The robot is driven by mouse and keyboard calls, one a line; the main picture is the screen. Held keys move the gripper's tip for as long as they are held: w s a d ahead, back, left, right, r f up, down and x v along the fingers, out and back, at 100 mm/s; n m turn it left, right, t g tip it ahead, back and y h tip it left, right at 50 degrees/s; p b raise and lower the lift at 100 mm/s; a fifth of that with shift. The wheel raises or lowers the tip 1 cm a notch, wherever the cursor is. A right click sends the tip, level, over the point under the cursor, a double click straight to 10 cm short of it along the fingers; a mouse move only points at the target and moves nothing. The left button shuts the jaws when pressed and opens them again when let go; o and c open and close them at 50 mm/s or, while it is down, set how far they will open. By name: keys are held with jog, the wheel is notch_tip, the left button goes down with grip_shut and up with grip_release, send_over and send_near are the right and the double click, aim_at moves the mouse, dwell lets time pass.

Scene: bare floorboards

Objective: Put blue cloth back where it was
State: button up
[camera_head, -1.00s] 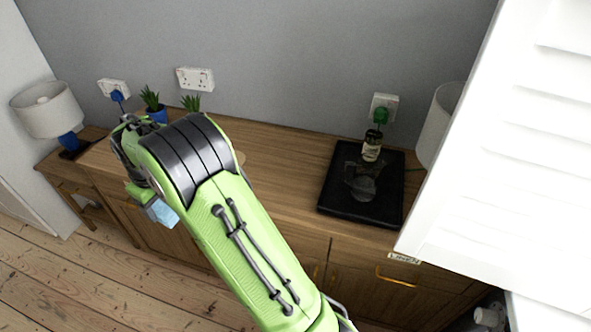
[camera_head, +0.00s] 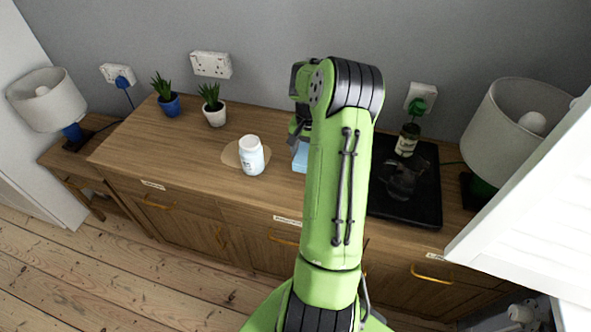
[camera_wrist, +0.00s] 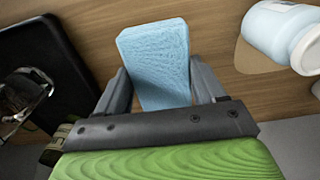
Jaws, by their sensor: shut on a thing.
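The blue cloth (camera_wrist: 157,62) is a light-blue folded pad held between the fingers of my gripper (camera_wrist: 162,92) in the wrist view. In the head view my gripper (camera_head: 299,142) is over the middle of the sideboard, mostly hidden behind my green arm. Only a small part of the blue cloth (camera_head: 300,157) shows there, just left of the arm. I cannot tell whether the cloth touches the wooden top.
A white jar (camera_head: 252,156) stands on a round tan mat (camera_head: 230,154) left of my gripper. A black tray (camera_head: 427,207) with a bottle (camera_head: 407,139) and a clear glass object is to the right. Two potted plants (camera_head: 212,104) (camera_head: 166,97) stand at the back left.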

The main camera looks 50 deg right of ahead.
notch_tip(320, 180, down, 9)
jog(key=shift+s+b, duration=0.15)
jog(key=shift+b, duration=0.6)
jog(key=shift+c, duration=0.4)
jog(key=shift+a+r, duration=0.1)
jog(key=o, duration=1.1)
jog(key=shift+r, duration=0.1)
